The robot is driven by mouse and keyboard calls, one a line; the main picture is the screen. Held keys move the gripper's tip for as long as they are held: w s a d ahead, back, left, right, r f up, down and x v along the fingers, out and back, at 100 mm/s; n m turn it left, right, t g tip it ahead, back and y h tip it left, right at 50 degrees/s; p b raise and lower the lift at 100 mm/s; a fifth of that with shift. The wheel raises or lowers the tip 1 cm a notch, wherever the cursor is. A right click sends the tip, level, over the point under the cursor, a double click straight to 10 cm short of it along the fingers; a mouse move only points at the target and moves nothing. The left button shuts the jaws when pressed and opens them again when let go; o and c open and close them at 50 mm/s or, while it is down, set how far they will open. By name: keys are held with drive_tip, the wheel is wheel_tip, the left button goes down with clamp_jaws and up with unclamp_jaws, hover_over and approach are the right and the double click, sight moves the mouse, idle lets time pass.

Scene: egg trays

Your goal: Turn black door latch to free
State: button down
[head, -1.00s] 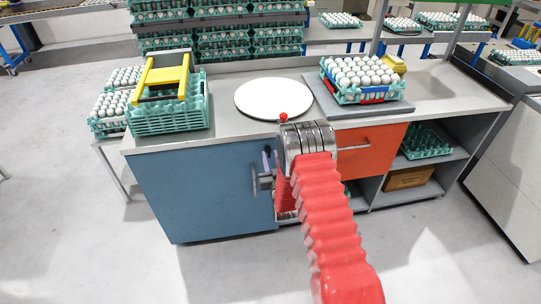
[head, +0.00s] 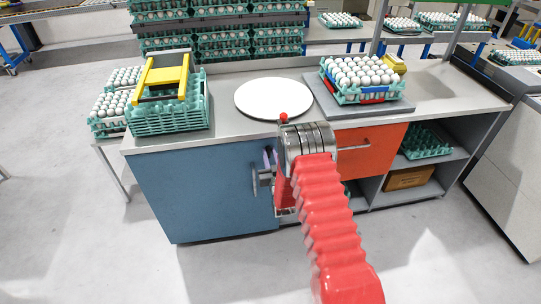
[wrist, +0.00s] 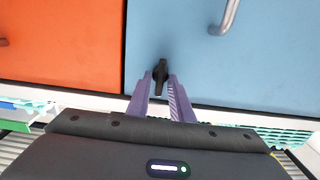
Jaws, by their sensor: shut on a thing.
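The black latch (wrist: 160,76) sits on the blue door (wrist: 245,60) near its edge beside the orange front, and shows in the wrist view as a narrow upright piece. The blue door also shows in the head view (head: 200,190). My gripper (wrist: 160,82) has its two purple fingers on either side of the latch and is shut on it. In the head view my gripper (head: 268,160) is at the door's right edge, mostly hidden behind my red-sleeved arm. The latch cannot be made out there. The door looks closed.
The door's metal handle (wrist: 226,15) is close to the latch. An orange drawer (head: 372,150) and open shelves are to the right. The counter (head: 225,135) above holds a round white plate (head: 274,98) and egg trays (head: 360,78). Floor before the door is clear.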

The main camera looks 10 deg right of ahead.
drive_tip(key=shift+n, duration=0.3)
drive_tip(key=n, duration=0.4)
drive_tip(key=shift+a, duration=0.15)
drive_tip(key=shift+a+f+n, duration=0.1)
drive_tip(key=shift+f+n, duration=0.05)
drive_tip(key=shift+n, duration=2.05)
drive_tip(key=shift+a+f+n, duration=0.1)
drive_tip(key=shift+a+n, duration=0.05)
drive_tip(key=shift+n, duration=2.05)
drive_tip(key=shift+a+f+n, duration=0.1)
drive_tip(key=shift+f+n, duration=0.05)
drive_tip(key=shift+n, duration=2.05)
drive_tip(key=c, duration=1.9)
unclamp_jaws()
drive_tip(key=shift+c, duration=0.2)
drive_tip(key=shift+o, duration=0.5)
